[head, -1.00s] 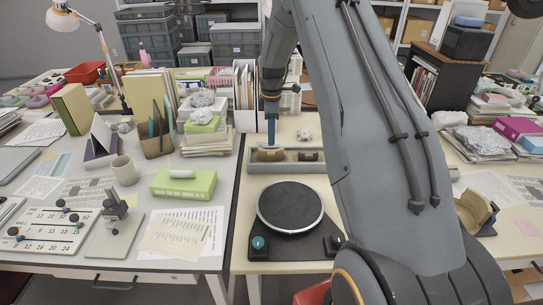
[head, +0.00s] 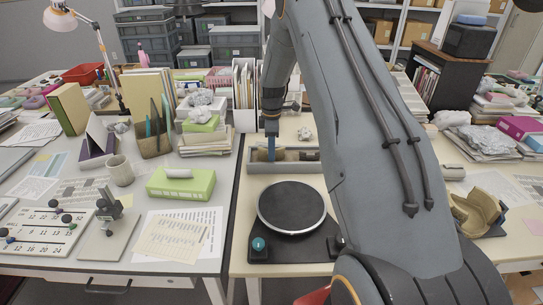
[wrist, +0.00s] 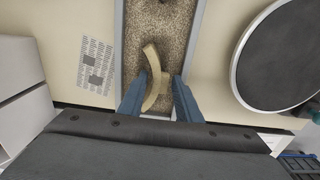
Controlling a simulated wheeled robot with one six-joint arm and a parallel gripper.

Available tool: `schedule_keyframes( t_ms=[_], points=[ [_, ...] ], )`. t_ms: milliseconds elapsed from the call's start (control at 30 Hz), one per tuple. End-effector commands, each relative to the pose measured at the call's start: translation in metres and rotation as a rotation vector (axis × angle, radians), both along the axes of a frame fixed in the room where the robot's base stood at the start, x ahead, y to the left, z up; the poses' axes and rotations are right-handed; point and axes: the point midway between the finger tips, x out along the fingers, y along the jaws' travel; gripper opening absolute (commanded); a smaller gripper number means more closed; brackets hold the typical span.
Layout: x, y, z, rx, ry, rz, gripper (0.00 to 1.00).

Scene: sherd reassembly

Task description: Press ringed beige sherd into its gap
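A curved beige sherd (wrist: 154,78) lies on the speckled bed of a long grey tray (wrist: 188,52) in the wrist view. My gripper (wrist: 158,98) is open, with one blue finger on each side of the sherd's near part. A gap shows between the sherd and the right finger; the left finger is close to it, and contact cannot be told. In the head view my gripper (head: 271,148) reaches down into the tray (head: 285,168). No ring mark is clear on the sherd. A beige, partly open curved vessel (head: 476,212) stands at the right; its gap is not clearly visible.
A black round turntable (head: 290,207) is empty in front of the tray. Another brownish piece (head: 306,155) lies at the tray's right end. A green box (head: 182,184) and papers lie on the left table. A crumpled white lump (head: 304,134) lies behind the tray.

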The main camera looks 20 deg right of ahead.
Motion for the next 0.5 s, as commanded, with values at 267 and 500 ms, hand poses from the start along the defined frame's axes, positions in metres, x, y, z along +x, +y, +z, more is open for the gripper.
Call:
schedule_keyframes(
  t_ms=[267, 500],
  points=[
    [0.0001, 0.0001, 0.0005, 0.000, 0.000, 0.000, 0.03],
    [0.0002, 0.0001, 0.0083, 0.000, 0.000, 0.000, 0.03]
  ],
)
